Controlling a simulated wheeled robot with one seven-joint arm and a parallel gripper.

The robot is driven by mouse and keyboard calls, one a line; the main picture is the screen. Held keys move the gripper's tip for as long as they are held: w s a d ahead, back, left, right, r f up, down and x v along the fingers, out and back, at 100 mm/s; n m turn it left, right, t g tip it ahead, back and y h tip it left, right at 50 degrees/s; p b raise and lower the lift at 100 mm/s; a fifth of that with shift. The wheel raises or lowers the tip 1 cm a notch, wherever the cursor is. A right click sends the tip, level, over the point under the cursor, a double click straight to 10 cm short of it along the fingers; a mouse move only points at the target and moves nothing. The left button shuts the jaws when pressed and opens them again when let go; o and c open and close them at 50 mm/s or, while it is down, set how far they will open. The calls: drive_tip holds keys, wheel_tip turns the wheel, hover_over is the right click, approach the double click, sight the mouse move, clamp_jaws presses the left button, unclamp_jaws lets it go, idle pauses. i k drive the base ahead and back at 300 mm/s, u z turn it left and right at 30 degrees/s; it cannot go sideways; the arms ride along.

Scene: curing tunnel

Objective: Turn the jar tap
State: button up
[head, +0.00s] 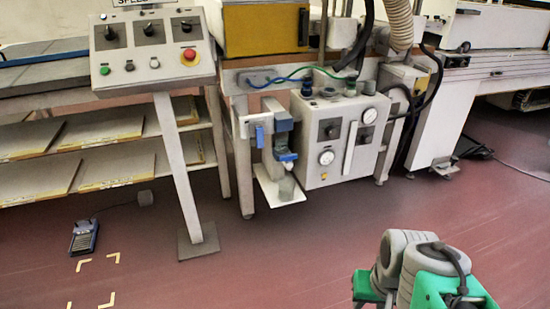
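A small tap fitting with blue parts (285,157) is mounted on the left side of a grey machine box in the middle of the head view. I cannot make out which blue part is the tap's handle or how it is turned. A small grey cup-like jar (286,188) stands below it on a white drip plate (268,197). My arm's grey and green links show at the bottom right, well apart from the tap. My gripper is not visible.
The grey box (342,140) carries gauges and knobs, with blue and green hoses above. A control panel (152,50) on a slanted post stands to the left. A foot pedal (84,237) lies on the floor. The red floor before the machine is clear.

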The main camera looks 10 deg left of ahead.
sight(288, 158)
drive_tip(key=u, duration=0.65)
drive_tip(key=i, duration=1.1)
drive_tip(key=u, duration=0.7)
drive_tip(key=k, duration=0.5)
drive_tip(key=u, duration=0.5)
drive_tip(key=i, duration=0.5)
drive_tip(key=u, duration=0.05)
